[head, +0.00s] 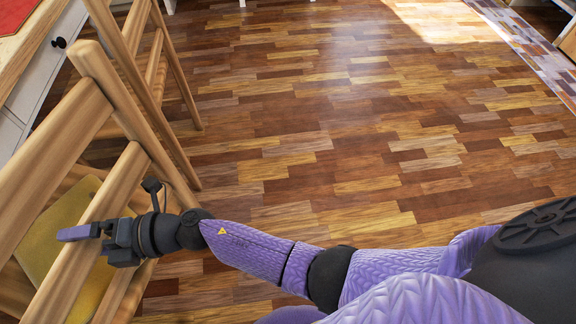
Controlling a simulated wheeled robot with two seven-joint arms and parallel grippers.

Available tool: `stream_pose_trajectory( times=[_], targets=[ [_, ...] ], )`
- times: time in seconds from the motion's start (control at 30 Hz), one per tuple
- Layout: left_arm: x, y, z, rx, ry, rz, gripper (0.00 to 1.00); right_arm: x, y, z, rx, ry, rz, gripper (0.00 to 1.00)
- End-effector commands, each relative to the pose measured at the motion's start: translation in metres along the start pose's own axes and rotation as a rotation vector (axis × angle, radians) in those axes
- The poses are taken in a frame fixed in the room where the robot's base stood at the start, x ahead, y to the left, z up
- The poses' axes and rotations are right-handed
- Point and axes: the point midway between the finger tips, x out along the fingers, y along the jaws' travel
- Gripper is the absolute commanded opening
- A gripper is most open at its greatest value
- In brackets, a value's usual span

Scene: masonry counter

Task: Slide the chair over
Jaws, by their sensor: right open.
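A wooden chair (120,192) with a yellow seat (50,240) fills the lower left of the head view, its slatted back towards me. My right gripper (80,236) is at the chair's back, among its slats, with its fingers pointing left. It is open, and one purple finger shows over a slat; I cannot tell whether it touches the wood. My left gripper is not in view.
Another wooden chair (165,62) stands just behind, at the upper left. A white cabinet with a wooden top (28,45) and dark knob is at the left edge. The wooden floor (350,140) is clear across the middle and right. A patterned rug (530,42) lies at the upper right.

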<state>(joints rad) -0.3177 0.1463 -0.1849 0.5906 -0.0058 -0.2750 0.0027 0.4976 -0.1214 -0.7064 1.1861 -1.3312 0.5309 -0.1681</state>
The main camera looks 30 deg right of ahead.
Motion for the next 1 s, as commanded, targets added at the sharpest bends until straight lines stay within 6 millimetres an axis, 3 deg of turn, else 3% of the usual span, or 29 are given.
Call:
stream_pose_trajectory(
  times=[0.03,0.37,0.83,1.0],
  targets=[
    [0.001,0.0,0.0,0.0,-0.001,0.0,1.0,-0.001,-0.006,-0.003,0.003,0.005,-0.012,1.0],
    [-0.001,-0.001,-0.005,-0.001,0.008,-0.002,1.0,-0.002,-0.004,-0.001,0.003,0.0,-0.01,1.0],
    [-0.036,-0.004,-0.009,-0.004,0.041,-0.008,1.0,-0.097,0.0,0.001,0.002,-0.008,-0.009,1.0],
    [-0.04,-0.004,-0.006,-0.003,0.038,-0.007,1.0,-0.119,0.0,0.0,0.001,-0.006,-0.003,1.0]
  ],
)
